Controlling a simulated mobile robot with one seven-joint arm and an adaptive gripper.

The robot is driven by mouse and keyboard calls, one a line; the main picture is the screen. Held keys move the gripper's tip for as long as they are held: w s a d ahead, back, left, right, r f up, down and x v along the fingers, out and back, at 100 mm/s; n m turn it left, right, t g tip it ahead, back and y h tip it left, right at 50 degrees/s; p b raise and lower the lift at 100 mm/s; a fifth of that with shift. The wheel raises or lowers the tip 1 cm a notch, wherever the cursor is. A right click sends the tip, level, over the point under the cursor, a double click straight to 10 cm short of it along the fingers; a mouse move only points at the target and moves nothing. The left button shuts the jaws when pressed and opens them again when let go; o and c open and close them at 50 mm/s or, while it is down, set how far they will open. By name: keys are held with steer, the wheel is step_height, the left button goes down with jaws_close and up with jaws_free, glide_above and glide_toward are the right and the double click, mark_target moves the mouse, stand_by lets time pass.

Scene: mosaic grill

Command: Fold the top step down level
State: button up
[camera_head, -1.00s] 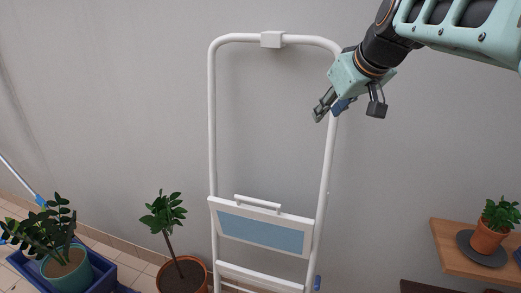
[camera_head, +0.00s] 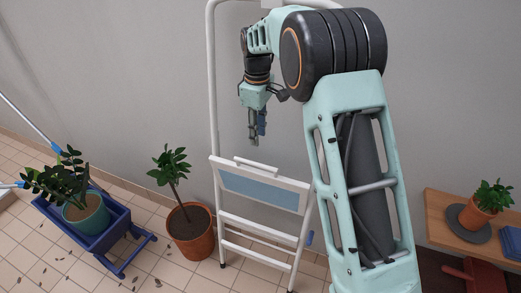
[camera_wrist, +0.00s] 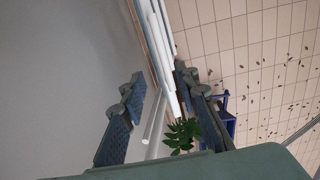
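The step ladder (camera_head: 213,85) stands upright against the wall. Its top step (camera_head: 258,186), a white frame with a blue panel, is folded up and stands steeply tilted between the rails. A white handle bar (camera_head: 256,165) runs along its upper edge. My gripper (camera_head: 254,140) points down just above this bar, apart from it as far as I can tell. In the wrist view the two fingers (camera_wrist: 160,82) are spread, with nothing gripped. White ladder parts (camera_wrist: 166,60) show between and beyond them. My arm hides most of the right rail.
A potted plant (camera_head: 187,222) stands on the floor left of the ladder, and a blue cart (camera_head: 105,238) with another plant is farther left. A wooden shelf (camera_head: 445,215) with a small plant is at right. The wall left of the ladder is bare.

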step_height(320, 180, down, 11)
steer(key=shift+a+f+p, duration=0.15)
steer(key=shift+p, duration=0.6)
steer(key=shift+c, duration=0.3)
jaws_close()
